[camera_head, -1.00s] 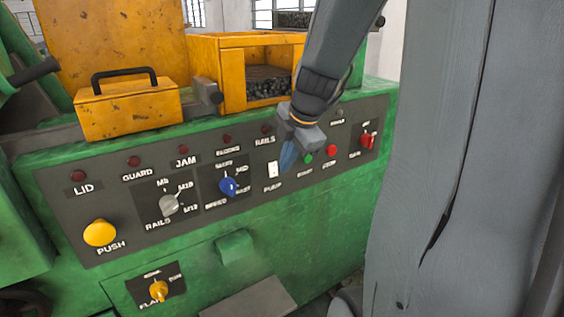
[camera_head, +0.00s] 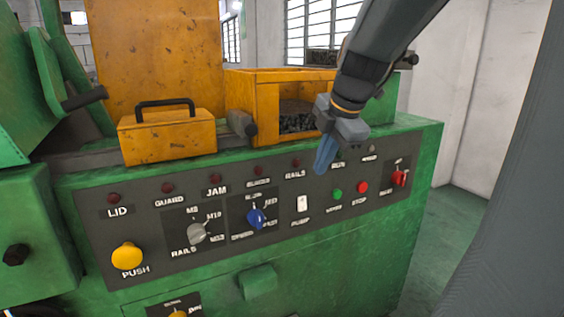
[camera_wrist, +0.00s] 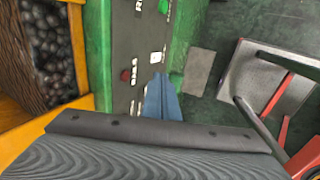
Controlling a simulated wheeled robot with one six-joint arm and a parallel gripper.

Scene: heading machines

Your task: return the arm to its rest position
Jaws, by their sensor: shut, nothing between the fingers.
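My gripper (camera_head: 325,155) hangs in front of the machine's control panel (camera_head: 150,232), its blue fingers together and empty. In the head view it is up and to the right of the white pump switch (camera_head: 302,203) and left of the green button (camera_head: 337,194). My arm comes down to it from the upper right. In the wrist view the blue fingers (camera_wrist: 161,97) lie side by side, with the panel and the floor beyond them. I cannot tell the exact gap between the fingertips and the panel.
The yellow open bin (camera_head: 265,105) with dark pieces stands just behind my gripper. A yellow lidded box (camera_head: 168,137) is to its left. The red switch (camera_head: 398,178) is at the panel's right end. A grey seat-like object (camera_wrist: 262,82) and floor show in the wrist view.

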